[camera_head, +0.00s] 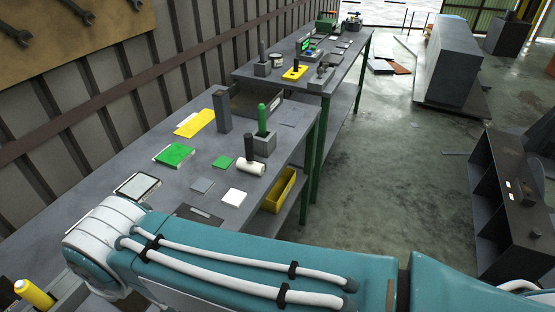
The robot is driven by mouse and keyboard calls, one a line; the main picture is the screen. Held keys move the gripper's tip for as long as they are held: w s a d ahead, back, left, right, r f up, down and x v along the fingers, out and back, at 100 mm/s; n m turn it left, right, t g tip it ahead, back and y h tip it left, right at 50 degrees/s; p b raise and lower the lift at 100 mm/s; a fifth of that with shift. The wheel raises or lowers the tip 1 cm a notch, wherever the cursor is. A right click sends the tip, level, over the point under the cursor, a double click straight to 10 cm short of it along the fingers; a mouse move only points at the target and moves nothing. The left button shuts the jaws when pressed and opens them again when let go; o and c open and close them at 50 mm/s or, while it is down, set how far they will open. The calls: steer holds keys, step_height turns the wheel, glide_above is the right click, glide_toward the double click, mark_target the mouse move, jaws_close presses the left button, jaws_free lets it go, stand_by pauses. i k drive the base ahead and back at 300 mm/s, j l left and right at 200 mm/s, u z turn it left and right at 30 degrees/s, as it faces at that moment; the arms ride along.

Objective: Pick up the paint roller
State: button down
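The paint roller (250,167) appears to be the small white cylinder with a dark upright handle. It is on the near grey workbench (215,165), close to the bench's right edge. It is beside a grey block that holds a green-handled tool. My teal and white arm crosses the bottom of the view, in front of the near end of the bench. My gripper is not visible, so I cannot tell its state.
Near the roller are a grey holder block (264,144), a dark upright post (222,112), a green pad (174,155), a yellow sheet (195,122) and a white square (233,197). A yellow bin (279,190) sits below. Open floor (385,190) lies to the right.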

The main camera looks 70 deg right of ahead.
mark_target(248, 165)
steer(key=z, duration=2.1)
